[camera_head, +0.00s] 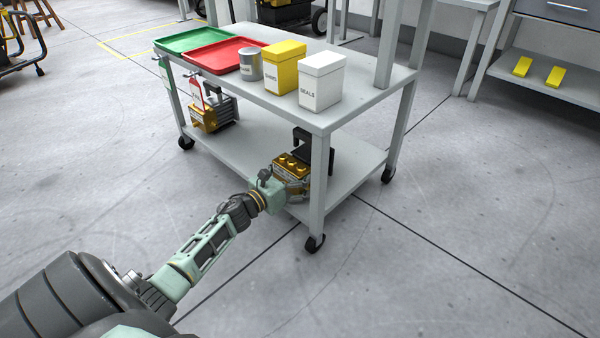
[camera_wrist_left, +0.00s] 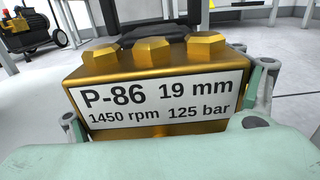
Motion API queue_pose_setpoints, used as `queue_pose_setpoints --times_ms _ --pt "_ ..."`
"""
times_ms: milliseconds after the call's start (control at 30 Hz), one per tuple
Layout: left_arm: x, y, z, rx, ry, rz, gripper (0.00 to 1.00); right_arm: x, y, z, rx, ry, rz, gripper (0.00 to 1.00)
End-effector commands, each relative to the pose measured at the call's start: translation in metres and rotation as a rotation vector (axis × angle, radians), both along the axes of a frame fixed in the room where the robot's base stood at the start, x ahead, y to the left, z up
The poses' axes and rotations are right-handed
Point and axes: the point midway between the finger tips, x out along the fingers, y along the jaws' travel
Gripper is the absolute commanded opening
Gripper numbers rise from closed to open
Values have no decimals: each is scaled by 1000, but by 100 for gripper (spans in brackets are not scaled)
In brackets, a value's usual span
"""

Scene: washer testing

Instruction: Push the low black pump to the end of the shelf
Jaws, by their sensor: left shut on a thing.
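The low black pump (camera_head: 318,152) sits on the cart's lower shelf (camera_head: 345,178), near the right front leg. Its black body is at the back and its brass head faces my arm. In the left wrist view the brass head (camera_wrist_left: 150,60) fills the middle, with a white label reading P-86, 19 mm, 1450 rpm, 125 bar. My left gripper (camera_head: 283,184) reaches in at the shelf's front edge and is shut on the brass head, one finger on each side. The fingertips are partly hidden in the head view. My right gripper is not in view.
Another pump (camera_head: 211,115), brass and grey, stands at the left of the lower shelf, with shelf room between. The cart top holds green (camera_head: 190,40) and red (camera_head: 222,54) trays, a grey can (camera_head: 250,65), and yellow (camera_head: 284,66) and white (camera_head: 321,81) bins. Cart legs flank the shelf.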

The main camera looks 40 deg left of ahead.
Motion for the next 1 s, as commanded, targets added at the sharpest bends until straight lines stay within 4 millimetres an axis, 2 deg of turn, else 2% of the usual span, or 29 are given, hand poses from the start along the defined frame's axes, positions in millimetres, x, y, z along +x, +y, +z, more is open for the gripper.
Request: queue_pose_setpoints --times_ms 400,433,567,1000 --pt "1 -2 0 0 -2 -7 22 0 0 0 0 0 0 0" --pt "1 -2 0 0 -2 -7 87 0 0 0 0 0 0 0" --pt "1 -2 0 0 -1 -6 99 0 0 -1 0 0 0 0" --pt "-3 0 0 0 1 -2 100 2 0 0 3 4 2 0"
